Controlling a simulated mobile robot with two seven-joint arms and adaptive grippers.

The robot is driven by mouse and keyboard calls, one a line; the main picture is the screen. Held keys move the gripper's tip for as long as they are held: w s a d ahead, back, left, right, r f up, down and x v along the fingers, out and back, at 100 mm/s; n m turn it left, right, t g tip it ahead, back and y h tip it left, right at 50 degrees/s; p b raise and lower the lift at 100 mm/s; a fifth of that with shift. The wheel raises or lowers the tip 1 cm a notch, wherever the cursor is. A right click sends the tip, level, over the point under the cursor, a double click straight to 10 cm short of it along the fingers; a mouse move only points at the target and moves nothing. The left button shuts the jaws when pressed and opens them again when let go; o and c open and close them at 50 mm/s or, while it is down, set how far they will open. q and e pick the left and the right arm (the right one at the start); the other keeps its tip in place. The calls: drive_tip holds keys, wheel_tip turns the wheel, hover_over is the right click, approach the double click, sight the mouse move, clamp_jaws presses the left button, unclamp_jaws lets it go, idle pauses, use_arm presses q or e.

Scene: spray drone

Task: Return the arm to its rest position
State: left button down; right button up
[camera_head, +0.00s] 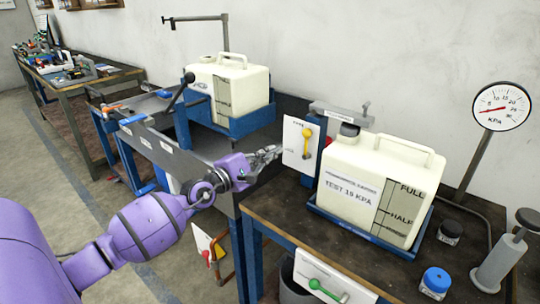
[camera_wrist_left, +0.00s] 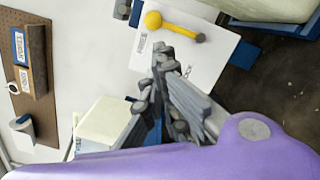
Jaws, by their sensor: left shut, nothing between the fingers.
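My left arm is purple and reaches in from the left in the head view. Its gripper (camera_head: 268,154) is shut and empty, just left of a white panel (camera_head: 300,144) with a yellow lever (camera_head: 307,141). In the left wrist view the gripper's grey fingers (camera_wrist_left: 165,70) are together, in front of the same panel (camera_wrist_left: 185,55) and below its yellow lever (camera_wrist_left: 172,27). I cannot tell whether the fingertips touch the panel. My right gripper is out of view.
A cream tank (camera_head: 372,185) marked TEST 15 KPA stands in a blue tray beside a pressure gauge (camera_head: 501,107). Another cream tank (camera_head: 232,85) stands further back. A green lever (camera_head: 328,290), a blue-capped jar (camera_head: 435,283) and a hand pump (camera_head: 500,260) are near the front.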

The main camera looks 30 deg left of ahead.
use_arm(q)
drive_tip(key=shift+s, duration=0.25)
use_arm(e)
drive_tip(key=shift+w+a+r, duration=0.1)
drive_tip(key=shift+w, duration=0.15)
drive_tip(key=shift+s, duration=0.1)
